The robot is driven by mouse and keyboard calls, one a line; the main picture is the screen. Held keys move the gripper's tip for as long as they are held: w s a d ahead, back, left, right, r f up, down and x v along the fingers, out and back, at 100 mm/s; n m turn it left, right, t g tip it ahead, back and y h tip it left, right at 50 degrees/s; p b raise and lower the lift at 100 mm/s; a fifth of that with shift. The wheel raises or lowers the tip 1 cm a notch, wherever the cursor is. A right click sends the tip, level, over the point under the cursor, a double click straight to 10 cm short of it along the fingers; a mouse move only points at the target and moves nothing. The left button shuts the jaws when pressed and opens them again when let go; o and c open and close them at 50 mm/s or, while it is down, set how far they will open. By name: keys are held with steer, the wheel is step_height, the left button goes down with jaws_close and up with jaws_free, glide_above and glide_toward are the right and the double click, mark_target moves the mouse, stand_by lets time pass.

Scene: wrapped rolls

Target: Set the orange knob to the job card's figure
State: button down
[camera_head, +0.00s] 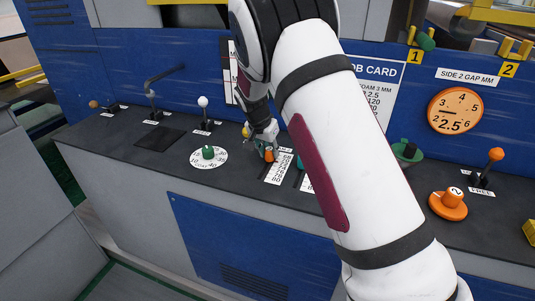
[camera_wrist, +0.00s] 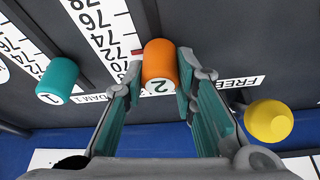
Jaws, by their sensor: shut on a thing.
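An orange knob marked 2 (camera_wrist: 160,68) sits on a slider slot beside a printed scale (camera_wrist: 92,22). A red mark by it lies near the 70 and 72 figures. My gripper (camera_wrist: 160,82) is shut around the knob, one finger on each side. In the head view my gripper (camera_head: 265,143) is low over the console, and the orange knob (camera_head: 269,156) shows below it. The job card (camera_head: 386,75) on the blue back panel is partly hidden by my arm; "FOAM 3 MM", "2.5" and "120" are readable, other lines are cut off.
A teal knob marked 1 (camera_wrist: 58,80) is left of the held knob; a yellow knob (camera_wrist: 268,121) is right. The console also has a green dial (camera_head: 208,153), a separate orange rotary knob marked 2 (camera_head: 449,200), an orange-topped lever (camera_head: 495,155) and an orange gauge (camera_head: 455,109).

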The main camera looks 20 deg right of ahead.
steer(key=c, duration=1.3)
jaws_free()
steer(key=v, duration=1.2)
